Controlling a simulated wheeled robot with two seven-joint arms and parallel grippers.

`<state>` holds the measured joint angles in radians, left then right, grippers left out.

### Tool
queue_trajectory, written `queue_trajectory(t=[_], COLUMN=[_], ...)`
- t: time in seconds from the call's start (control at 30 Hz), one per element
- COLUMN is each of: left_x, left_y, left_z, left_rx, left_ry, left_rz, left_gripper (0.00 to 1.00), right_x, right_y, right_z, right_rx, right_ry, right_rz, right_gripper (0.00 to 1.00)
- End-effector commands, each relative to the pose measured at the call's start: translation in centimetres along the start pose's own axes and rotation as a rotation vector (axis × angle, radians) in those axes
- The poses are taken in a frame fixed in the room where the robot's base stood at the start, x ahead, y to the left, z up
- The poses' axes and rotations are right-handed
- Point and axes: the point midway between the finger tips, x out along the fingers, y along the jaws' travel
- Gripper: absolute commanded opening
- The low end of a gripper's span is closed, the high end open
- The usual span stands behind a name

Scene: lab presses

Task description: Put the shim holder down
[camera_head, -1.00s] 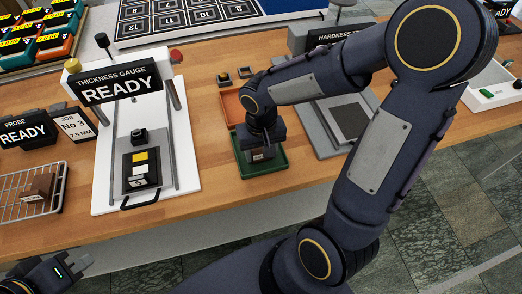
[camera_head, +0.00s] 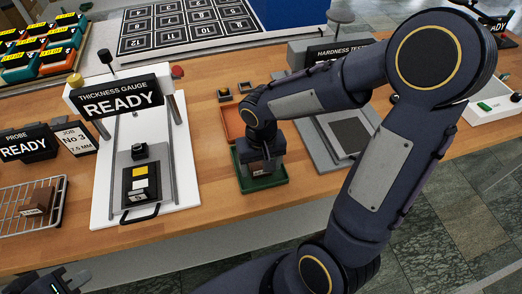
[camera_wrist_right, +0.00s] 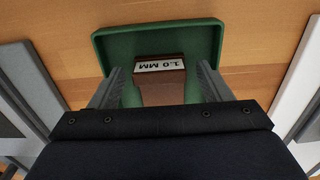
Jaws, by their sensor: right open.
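The shim holder, a brown block with a white "1.0 MM" label (camera_wrist_right: 160,65), sits in the green tray (camera_wrist_right: 205,32) in the right wrist view. The green tray also shows in the head view (camera_head: 276,181), on the wooden bench. My right gripper (camera_wrist_right: 160,78) is open, with one finger on each side of the brown block and visible gaps beside it. In the head view my right gripper (camera_head: 262,172) is low over the green tray and hides most of the block. My left gripper (camera_head: 66,281) is at the bottom left edge, mostly cut off.
An orange tray (camera_head: 231,122) lies behind the green one. The thickness gauge (camera_head: 122,97) stands to the left and the hardness tester (camera_head: 340,135) to the right. A wire rack (camera_head: 12,197) with another brown block (camera_head: 38,201) is at far left. Bare bench (camera_head: 212,190) lies left of the green tray.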

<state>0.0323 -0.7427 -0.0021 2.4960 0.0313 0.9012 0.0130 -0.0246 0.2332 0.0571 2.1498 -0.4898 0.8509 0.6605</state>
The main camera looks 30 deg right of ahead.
Motion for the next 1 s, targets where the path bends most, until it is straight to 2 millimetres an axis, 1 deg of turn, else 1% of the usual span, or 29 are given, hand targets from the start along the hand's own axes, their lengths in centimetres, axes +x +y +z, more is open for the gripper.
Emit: queue_trajectory(t=[0.03, 0.2, 0.4, 0.5, 0.67, 0.77, 0.87, 0.9, 1.0], left_x=[-0.1, -0.4, -0.6, -0.7, -0.7, -0.7, -0.7, -0.7, -0.7], left_y=[0.1, 0.2, 0.3, 0.3, 0.3, 0.3, 0.3, 0.3, 0.3], left_z=[-0.1, -0.2, -0.3, -0.3, -0.4, -0.4, -0.3, -0.3, -0.3], left_rx=[0.0, 0.0, 0.0, 0.0, 0.0, 0.0, 0.0, 0.0, 0.0], left_ry=[0.0, 0.0, 0.0, -0.001, 0.0, -0.001, -0.001, -0.001, 0.0], left_rz=[0.0, 0.0, 0.0, 0.0, 0.0, 0.0, 0.0, 0.0, 0.0], left_gripper=[0.0, 0.0, 0.0, 0.0, 0.0, 0.0, 0.0, 0.0, 0.0], right_x=[-1.0, -4.7, -8.7, -10.1, -11.3, -12.0, -12.5, -12.6, -12.7], right_y=[0.0, 0.0, -0.1, 0.0, 0.2, 0.8, 1.8, 2.0, 2.4], right_z=[-0.1, -0.1, 0.0, -0.1, 0.2, 1.6, 4.2, 5.3, 7.9], right_rx=[0.0, 0.0, -0.001, -0.001, -0.001, -0.007, -0.022, -0.031, -0.05], right_ry=[0.006, 0.008, 0.004, 0.004, 0.007, 0.034, 0.095, 0.127, 0.22], right_rz=[-0.002, -0.002, -0.002, -0.001, -0.009, -0.056, -0.144, -0.184, -0.278], right_gripper=[0.72, 0.72, 0.72, 0.72, 0.72, 0.72, 0.72, 0.72, 0.72])
